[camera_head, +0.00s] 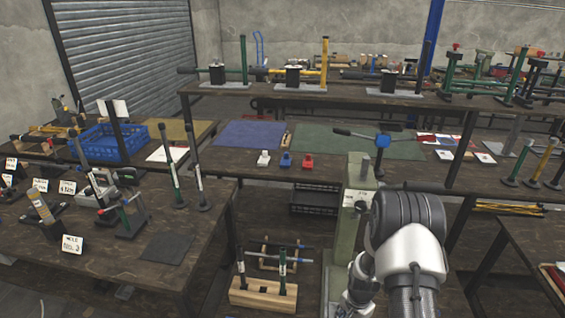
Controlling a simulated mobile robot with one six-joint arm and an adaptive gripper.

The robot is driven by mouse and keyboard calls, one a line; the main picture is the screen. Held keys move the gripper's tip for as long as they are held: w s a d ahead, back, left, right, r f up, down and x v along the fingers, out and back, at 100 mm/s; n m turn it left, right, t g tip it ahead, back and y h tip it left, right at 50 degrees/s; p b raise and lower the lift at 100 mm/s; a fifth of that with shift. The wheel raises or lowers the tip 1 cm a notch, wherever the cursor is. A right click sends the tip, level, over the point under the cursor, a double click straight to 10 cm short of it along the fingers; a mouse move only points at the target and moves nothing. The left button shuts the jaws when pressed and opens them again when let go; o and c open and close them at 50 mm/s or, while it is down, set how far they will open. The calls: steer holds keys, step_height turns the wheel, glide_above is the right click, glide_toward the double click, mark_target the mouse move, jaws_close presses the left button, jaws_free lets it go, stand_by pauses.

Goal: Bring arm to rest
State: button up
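My arm (412,250) rises from the bottom edge right of centre in the head view, with a dark ribbed joint on top and pale links below. It stands in front of a green press column (357,190). A smaller pale part of my arm shows at the lower left of it, cut off by the picture's bottom edge. My gripper's fingers do not show, so I cannot see whether they hold anything.
A dark table (120,278) with presses and label cards stands at left. A long workbench (235,166) with coloured mats and a blue crate (97,147) runs behind. A raised shelf (330,97) carries more presses. A wooden block (262,296) holding tools sits low, left of my arm.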

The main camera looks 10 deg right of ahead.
steer(key=s+a+r+n+t, duration=0.1)
steer(key=a+r+n, duration=0.2)
steer(key=r, duration=1.2)
steer(key=a+r+n+t, duration=0.1)
steer(key=a+r+n, duration=0.15)
steer(key=r, duration=1.15)
steer(key=s+a+r+n+t, duration=0.1)
steer(key=s+a+r+n, duration=0.2)
steer(key=s+r, duration=0.4)
steer(key=s+a+r+n+t, duration=0.1)
steer(key=s+a+r+n, duration=0.2)
steer(key=s+r, duration=0.4)
steer(key=s+a, duration=0.1)
steer(key=s, duration=0.6)
steer(key=shift+s+a+r+n+t, duration=0.15)
steer(key=shift+a+n+t, duration=0.15)
steer(key=shift+n, duration=0.05)
steer(key=shift+d, duration=0.1)
